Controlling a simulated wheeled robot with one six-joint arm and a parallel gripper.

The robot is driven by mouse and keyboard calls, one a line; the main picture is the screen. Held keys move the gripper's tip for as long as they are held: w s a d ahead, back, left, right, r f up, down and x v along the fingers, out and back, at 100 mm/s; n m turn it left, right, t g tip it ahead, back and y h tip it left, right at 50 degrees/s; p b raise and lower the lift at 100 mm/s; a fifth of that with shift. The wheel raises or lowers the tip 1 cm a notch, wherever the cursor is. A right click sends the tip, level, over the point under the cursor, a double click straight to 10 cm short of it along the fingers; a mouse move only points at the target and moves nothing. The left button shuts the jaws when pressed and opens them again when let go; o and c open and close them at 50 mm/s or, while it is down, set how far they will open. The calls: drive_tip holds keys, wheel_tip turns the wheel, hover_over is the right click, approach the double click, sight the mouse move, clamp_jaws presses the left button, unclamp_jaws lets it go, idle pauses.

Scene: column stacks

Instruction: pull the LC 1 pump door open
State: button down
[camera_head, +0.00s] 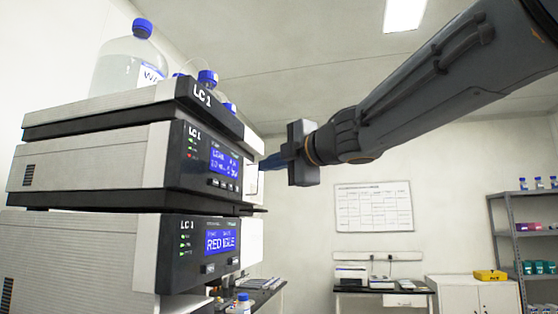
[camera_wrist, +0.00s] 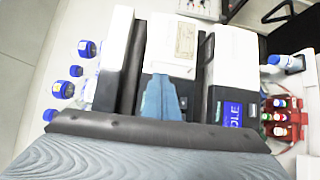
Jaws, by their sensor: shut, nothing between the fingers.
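The LC 1 stack (camera_head: 150,150) stands at the left in the head view. Its middle unit (camera_head: 205,160) has a blue screen and indicator lights. That unit's white door panel shows edge-on at its right (camera_head: 252,184) and, with a tan label, in the wrist view (camera_wrist: 172,52). I cannot read "pump" on it, nor tell whether the door is ajar. My gripper (camera_head: 264,163) is shut and empty, level with the middle unit at its right side. In the wrist view, its blue fingertips (camera_wrist: 160,80) overlap the panel's near edge; contact is unclear.
The lower unit (camera_head: 208,245) has its own screen. Blue-capped bottles (camera_head: 135,58) stand on top of the stack. The wrist view shows a red rack of vials (camera_wrist: 283,118) at the right. A shelf (camera_head: 515,235) and white cabinet (camera_head: 470,293) stand far off.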

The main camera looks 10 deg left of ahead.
sight(247, 171)
drive_tip(key=x, duration=0.5)
drive_tip(key=shift+p, duration=0.3)
